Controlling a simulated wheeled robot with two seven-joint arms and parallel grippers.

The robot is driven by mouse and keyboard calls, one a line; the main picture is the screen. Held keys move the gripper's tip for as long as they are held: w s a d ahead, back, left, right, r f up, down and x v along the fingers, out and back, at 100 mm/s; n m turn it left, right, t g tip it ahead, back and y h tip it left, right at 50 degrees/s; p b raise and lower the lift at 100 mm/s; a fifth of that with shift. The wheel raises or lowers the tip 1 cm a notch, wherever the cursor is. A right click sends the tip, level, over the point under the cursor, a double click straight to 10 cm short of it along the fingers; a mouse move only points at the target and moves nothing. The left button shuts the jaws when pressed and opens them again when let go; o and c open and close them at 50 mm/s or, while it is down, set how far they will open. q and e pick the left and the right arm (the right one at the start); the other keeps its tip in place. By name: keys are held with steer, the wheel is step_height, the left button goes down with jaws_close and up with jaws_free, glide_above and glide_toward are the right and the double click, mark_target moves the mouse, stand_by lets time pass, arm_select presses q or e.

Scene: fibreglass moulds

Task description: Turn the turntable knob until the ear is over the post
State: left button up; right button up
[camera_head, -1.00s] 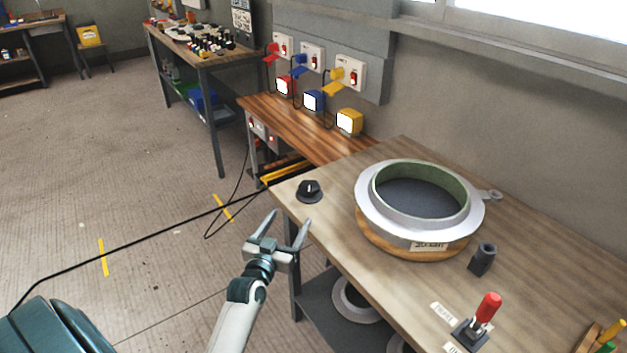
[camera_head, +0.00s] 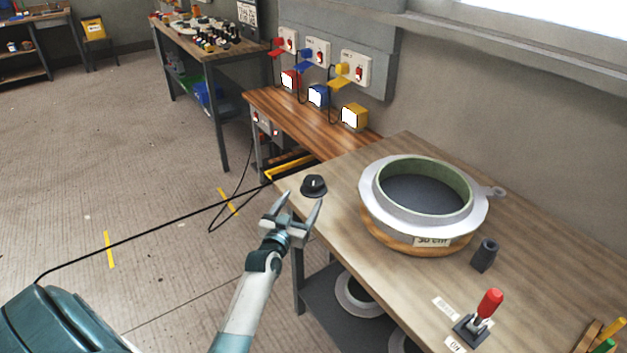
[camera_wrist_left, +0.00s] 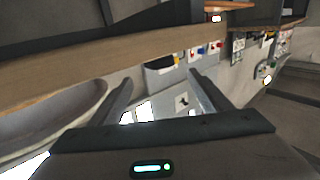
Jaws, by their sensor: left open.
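The black turntable knob (camera_head: 313,186) with a white mark sits at the near left corner of the wooden bench. The turntable (camera_head: 375,232) carries a pale ring mould (camera_head: 372,205) with a green inner wall. The ear (camera_head: 497,192) sticks out on the ring's right side, toward the wall. The dark post (camera_head: 485,255) stands on the bench at the ring's front right; the ear is well away from it. My left gripper (camera_head: 300,201) is open and empty, just in front of the knob in the head view. Its fingers also show apart in the left wrist view (camera_wrist_left: 160,92).
A red-handled lever (camera_head: 489,302) stands at the bench's front, with labels beside it. More rings (camera_head: 358,296) lie on the shelf below. Red, blue and yellow boxes (camera_head: 353,117) stand on the bench behind. A black cable (camera_head: 150,233) crosses the floor.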

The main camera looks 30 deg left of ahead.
mark_target(313, 180)
arm_select(q)
steer(key=x, duration=1.1)
steer(key=c, duration=1.1)
